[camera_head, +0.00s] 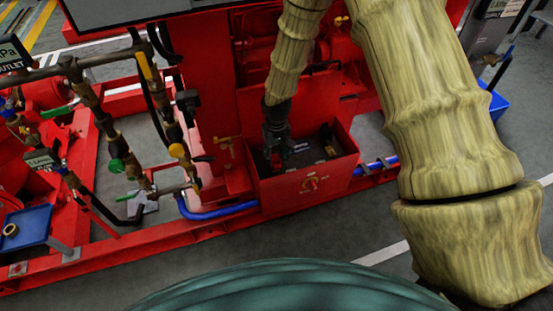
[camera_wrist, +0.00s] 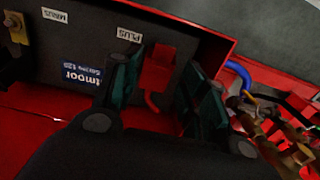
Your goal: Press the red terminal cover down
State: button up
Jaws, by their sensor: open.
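The red terminal cover (camera_wrist: 158,68) shows in the wrist view on a dark battery (camera_wrist: 84,42), below a PLUS label (camera_wrist: 129,35). A thin red curved piece (camera_wrist: 151,102) hangs from its lower end. My gripper (camera_wrist: 158,75) is open, with one dark green finger on each side of the cover. I see gaps between the fingers and the cover, and cannot tell if it is raised. In the head view, my gripper (camera_head: 277,152) reaches down into the red battery box (camera_head: 301,190).
A MINUS label (camera_wrist: 54,15) and a brass terminal (camera_wrist: 15,28) are at the battery's left end. Right of the box are a blue cable (camera_wrist: 238,72) and brass fittings (camera_wrist: 292,150). The box walls stand close around my gripper.

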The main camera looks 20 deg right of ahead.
aim_at(275, 162)
jog(key=shift+f, duration=1.15)
jog(key=shift+c, duration=0.2)
grip_shut()
